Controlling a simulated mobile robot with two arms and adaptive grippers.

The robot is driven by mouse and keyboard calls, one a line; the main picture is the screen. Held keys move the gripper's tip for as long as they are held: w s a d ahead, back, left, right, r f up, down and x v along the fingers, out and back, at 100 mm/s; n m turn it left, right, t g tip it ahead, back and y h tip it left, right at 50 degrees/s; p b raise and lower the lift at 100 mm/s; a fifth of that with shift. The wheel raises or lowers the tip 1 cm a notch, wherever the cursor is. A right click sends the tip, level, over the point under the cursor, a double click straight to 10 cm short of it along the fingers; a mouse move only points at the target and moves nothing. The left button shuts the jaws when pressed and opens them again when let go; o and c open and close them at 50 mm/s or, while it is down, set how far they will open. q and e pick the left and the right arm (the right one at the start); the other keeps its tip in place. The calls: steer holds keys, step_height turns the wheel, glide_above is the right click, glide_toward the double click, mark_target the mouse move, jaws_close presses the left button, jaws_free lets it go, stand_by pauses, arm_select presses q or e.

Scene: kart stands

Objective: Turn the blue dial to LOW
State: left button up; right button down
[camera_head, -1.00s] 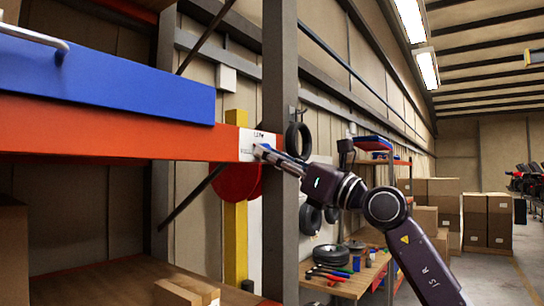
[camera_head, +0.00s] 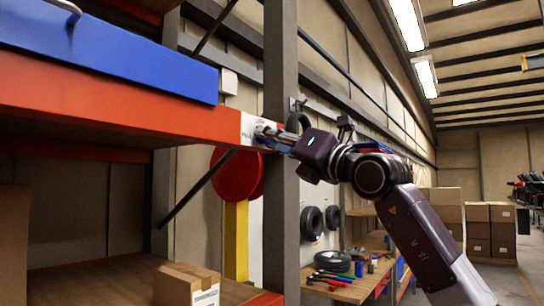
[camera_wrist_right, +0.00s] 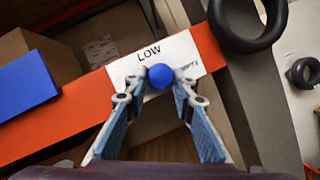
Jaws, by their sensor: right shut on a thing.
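The blue dial (camera_wrist_right: 160,75) is a round knob on a white plate (camera_wrist_right: 137,62) on the orange shelf beam. The word LOW stands on the plate above the dial in the right wrist view, with another word, too small to read surely, at its right. The plate also shows at the beam's end in the head view (camera_head: 247,123). My right gripper (camera_head: 267,136) reaches the plate from the right. In the right wrist view its two fingertips (camera_wrist_right: 162,88) are closed on either side of the dial. Any pointer mark on the dial is hidden. My left gripper is out of view.
The orange beam (camera_head: 100,113) carries a blue case (camera_head: 110,60). A grey post (camera_head: 281,90) stands right by the plate, with a black tyre (camera_wrist_right: 246,25) hanging near it. A cardboard box (camera_head: 187,286) sits on the lower shelf. A workbench (camera_head: 345,288) holds tools behind.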

steer(key=shift+s+a+r+m+h+b, duration=0.1)
steer(key=shift+m+h+b, duration=0.6)
steer(key=shift+m, duration=0.75)
steer(key=shift+s+d+r+m+h+b, duration=0.1)
steer(key=shift+m+h+b, duration=0.55)
steer(key=shift+m, duration=0.75)
steer(key=shift+a+r+m+h+b, duration=0.1)
steer(key=shift+m+h+b, duration=0.6)
steer(key=shift+m, duration=0.75)
steer(key=c, duration=1.6)
jaws_free()
